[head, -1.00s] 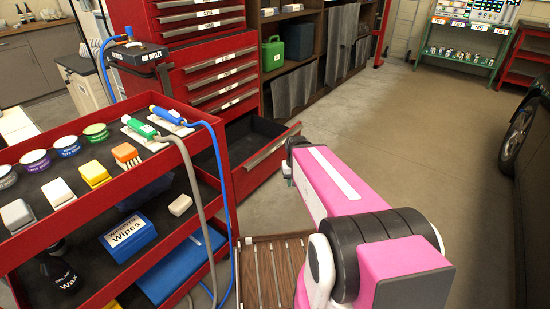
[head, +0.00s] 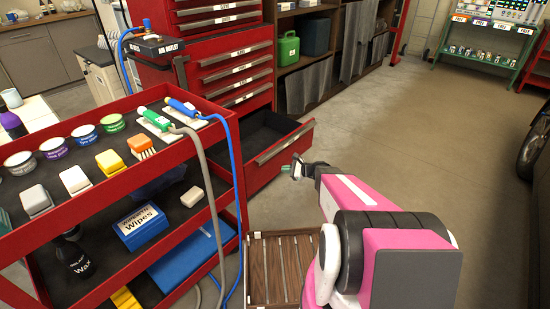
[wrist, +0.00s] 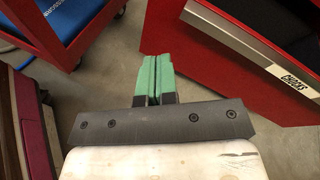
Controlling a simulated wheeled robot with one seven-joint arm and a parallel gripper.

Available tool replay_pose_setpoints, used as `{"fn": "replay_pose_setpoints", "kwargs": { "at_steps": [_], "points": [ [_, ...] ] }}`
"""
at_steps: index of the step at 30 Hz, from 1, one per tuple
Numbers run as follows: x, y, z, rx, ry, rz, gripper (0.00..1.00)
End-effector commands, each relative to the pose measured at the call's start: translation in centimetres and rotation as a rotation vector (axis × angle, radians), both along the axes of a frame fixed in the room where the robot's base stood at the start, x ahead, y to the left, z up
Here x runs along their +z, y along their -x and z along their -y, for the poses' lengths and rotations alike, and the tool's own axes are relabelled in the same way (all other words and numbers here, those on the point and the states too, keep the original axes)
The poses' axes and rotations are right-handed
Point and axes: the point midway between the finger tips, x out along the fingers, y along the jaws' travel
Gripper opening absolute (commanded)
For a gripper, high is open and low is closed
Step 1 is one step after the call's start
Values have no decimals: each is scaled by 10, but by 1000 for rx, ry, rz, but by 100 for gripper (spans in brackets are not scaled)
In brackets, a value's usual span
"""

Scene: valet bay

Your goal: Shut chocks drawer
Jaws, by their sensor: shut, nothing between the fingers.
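The chocks drawer (head: 284,146) is the bottom drawer of the red tool cabinet (head: 226,62). It stands well out, with a dark, empty-looking inside and a grey handle strip along its front. In the wrist view its red front (wrist: 225,75) and "CHOCKS" label (wrist: 293,82) show at the upper right. My gripper (head: 294,168) is just right of the drawer front in the head view, apart from it. In the wrist view its green fingers (wrist: 156,76) are together with nothing between them, left of the drawer front.
A red cart (head: 120,194) with cans, sponges and wipes stands close on the left, a blue hose hanging at its side. A slatted wooden crate (head: 284,268) lies on the floor below my arm. Open floor (head: 420,150) stretches to the right.

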Motion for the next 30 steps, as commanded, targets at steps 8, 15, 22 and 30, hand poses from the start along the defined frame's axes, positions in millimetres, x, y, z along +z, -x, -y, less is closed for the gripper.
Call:
{"fn": "replay_pose_setpoints", "kwargs": {
  "at_steps": [8, 15, 22, 30],
  "points": [
    [-38, -55, 46, -310, -405, -155, 0],
    [-45, -66, 57, -379, -507, -189, 0],
    [-45, -89, 35, -376, -505, -187, 0],
    [-45, -125, -2, -376, -503, -187, 0]
  ]
}}
